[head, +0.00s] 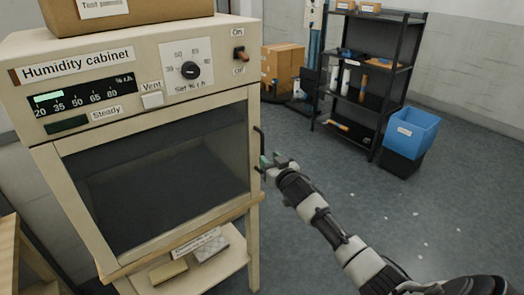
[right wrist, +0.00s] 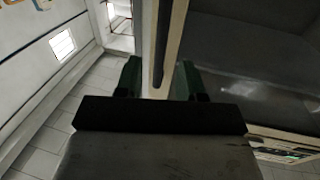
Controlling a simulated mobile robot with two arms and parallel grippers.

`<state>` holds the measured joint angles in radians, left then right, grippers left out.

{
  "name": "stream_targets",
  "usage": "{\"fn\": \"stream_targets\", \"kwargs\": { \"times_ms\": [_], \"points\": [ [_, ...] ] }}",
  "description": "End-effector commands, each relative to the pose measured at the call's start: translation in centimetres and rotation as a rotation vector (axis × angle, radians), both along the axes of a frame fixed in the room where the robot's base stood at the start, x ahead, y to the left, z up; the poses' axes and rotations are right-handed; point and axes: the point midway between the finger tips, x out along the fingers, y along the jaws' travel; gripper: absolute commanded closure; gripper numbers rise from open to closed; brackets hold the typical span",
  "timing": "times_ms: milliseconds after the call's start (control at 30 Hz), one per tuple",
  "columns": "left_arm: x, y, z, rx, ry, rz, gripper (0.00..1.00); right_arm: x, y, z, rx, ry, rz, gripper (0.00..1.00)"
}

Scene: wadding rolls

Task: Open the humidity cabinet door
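The humidity cabinet (head: 150,55) is a cream box on the left of the head view, with a dial, a switch and a scale on top. Its door (head: 160,170) has a dark window in a cream frame and looks closed. A thin black handle (head: 262,138) stands at the door's right edge. My right gripper (head: 268,164) is at the lower part of this handle. In the right wrist view its two green fingers (right wrist: 160,80) are apart, with a cream edge and a dark strip between them. Contact with the handle cannot be made out. My left gripper is out of view.
A cardboard box (head: 130,12) sits on top of the cabinet. A shelf (head: 208,262) below holds small items. A black rack (head: 375,100) and a blue bin (head: 411,130) stand at the back right. The grey floor (head: 450,200) beside the cabinet is mostly clear.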

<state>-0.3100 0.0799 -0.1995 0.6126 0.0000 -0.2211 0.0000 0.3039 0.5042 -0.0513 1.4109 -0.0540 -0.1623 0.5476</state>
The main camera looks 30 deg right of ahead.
Motion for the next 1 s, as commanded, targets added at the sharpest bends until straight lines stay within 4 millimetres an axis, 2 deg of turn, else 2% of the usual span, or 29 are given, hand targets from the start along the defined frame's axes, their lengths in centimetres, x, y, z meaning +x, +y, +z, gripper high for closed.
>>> {"fn": "stream_targets", "kwargs": {
  "times_ms": [100, 300, 500, 767, 800, 867, 1000],
  "points": [
    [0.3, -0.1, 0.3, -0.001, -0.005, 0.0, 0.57, 2.1, -0.2, 0.1, 0.0, 0.0, -0.001, 0.61],
    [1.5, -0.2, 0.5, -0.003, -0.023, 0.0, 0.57, 4.3, -0.5, 0.0, 0.001, 0.0, 0.0, 0.61],
    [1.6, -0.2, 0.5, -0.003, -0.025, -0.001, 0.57, 5.3, -0.6, -0.1, 0.001, 0.001, 0.0, 0.61],
    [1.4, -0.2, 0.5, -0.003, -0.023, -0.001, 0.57, 5.3, -0.6, -0.1, 0.0, 0.001, 0.001, 0.61],
    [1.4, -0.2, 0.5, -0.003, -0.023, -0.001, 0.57, 5.3, -0.6, -0.1, 0.0, 0.001, 0.001, 0.63],
    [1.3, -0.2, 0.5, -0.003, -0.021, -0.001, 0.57, 5.3, -0.6, -0.1, 0.0, 0.001, 0.0, 0.72],
    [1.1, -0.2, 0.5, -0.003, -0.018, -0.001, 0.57, 5.3, -0.6, -0.1, 0.0, 0.001, 0.0, 0.94]
  ]
}}
